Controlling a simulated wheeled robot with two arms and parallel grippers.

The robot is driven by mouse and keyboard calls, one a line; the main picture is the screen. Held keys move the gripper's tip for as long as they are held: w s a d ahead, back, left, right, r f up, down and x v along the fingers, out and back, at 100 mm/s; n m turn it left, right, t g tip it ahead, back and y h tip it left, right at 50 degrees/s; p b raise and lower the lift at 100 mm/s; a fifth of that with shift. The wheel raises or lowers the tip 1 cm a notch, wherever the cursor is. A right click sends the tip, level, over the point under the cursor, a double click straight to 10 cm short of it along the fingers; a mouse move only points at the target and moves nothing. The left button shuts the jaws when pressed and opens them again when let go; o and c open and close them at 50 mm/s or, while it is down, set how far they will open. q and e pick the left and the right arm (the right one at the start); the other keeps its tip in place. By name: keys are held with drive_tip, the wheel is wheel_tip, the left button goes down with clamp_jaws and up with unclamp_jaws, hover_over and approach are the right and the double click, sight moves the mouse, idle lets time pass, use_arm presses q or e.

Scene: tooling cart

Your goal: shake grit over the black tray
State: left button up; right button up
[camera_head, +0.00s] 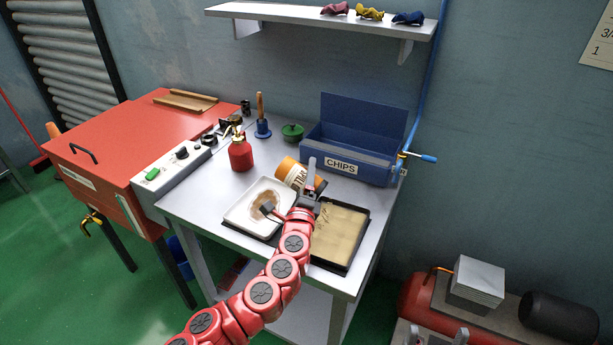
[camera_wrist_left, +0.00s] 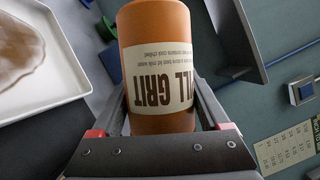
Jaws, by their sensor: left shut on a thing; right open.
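My left gripper (camera_head: 306,182) is shut on an orange grit bottle (camera_head: 289,168) with a white label. The bottle is tilted and held over the back of the worktop, behind the two trays. In the left wrist view the bottle (camera_wrist_left: 160,120) sits between the fingers, its label reading upside down. The black tray (camera_head: 358,243) lies at the front right of the worktop, with a tan layer inside and dark marks near its left side; my gripper partly covers its left edge. My right gripper is not in view.
A white tray (camera_head: 243,215) with a brown patch lies left of the black tray. A blue CHIPS bin (camera_head: 375,167) stands behind. A red can (camera_head: 241,155), a blue-based brush (camera_head: 263,128) and a green item (camera_head: 292,131) stand at the back left. A shelf (camera_head: 290,12) hangs above.

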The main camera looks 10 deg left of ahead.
sight(319, 181)
use_arm(q)
drive_tip(key=shift+w, duration=0.1)
drive_tip(key=w+b, duration=0.1)
drive_tip(key=w, duration=0.1)
drive_tip(key=w+d+b, duration=0.1)
drive_tip(key=w, duration=0.1)
drive_tip(key=shift+w+d, duration=0.1)
drive_tip(key=shift+d, duration=0.05)
idle(0.6)
drive_tip(key=shift+r, duration=0.15)
idle(0.5)
drive_tip(key=shift+s+d+r+p, duration=0.35)
drive_tip(key=shift+s+p, duration=0.2)
drive_tip(key=shift+s, duration=0.6)
drive_tip(key=shift+s+d+r+p, duration=0.25)
drive_tip(key=shift+s+d+p, duration=0.25)
drive_tip(key=shift+s, duration=0.65)
drive_tip(key=shift+s+d+r+p, duration=0.3)
drive_tip(key=shift+s+p, duration=0.3)
drive_tip(key=shift+s, duration=1)
